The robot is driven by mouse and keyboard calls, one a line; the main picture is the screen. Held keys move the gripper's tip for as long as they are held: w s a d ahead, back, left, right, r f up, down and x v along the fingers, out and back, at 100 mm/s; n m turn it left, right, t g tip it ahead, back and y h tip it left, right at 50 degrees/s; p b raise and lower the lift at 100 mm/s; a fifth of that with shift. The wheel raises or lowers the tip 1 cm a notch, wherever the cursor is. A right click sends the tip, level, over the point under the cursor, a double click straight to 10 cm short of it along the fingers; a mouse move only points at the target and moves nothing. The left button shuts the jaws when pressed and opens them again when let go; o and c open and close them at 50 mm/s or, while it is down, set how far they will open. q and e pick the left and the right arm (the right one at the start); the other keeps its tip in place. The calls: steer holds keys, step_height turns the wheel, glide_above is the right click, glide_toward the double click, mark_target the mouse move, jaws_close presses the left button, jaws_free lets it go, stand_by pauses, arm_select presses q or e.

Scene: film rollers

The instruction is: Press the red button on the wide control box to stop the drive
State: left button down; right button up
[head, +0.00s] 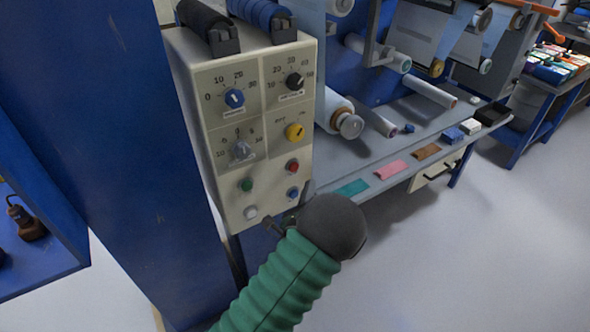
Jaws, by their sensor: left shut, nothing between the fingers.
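The wide control box (203,72) is a cream panel at the upper left of centre in the head view, tilted in the picture. Its red button (292,166) is at the lower right of the panel, below the yellow knob (295,132) and above a blue button (293,193). My left gripper (268,222) is at the panel's lower edge, below the red button and apart from it. It is small and dark, partly hidden by my round dark wrist, and looks shut and empty. The red button is unobstructed. My right gripper is out of view.
A green button (246,185) and a white button (251,212) sit left of the red one. A blue column (110,130) stands close on the left. A grey bench (340,172) with film rollers stands behind at right. Open floor lies at lower right.

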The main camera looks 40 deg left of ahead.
mark_target(299, 166)
arm_select(q)
steer(key=a, duration=0.1)
steer(key=w+a, duration=0.1)
steer(key=a, duration=0.2)
steer(key=shift+w+a, duration=0.3)
steer(key=shift+w, duration=0.1)
stand_by(1.6)
steer(key=shift+w+a, duration=0.15)
steer(key=shift+a, duration=0.2)
steer(key=shift+w+a+r, duration=0.1)
steer(key=shift+w+a, duration=0.05)
steer(key=shift+a, duration=0.3)
stand_by(0.6)
steer(key=shift+s+d, duration=0.35)
steer(key=shift+d, duration=0.5)
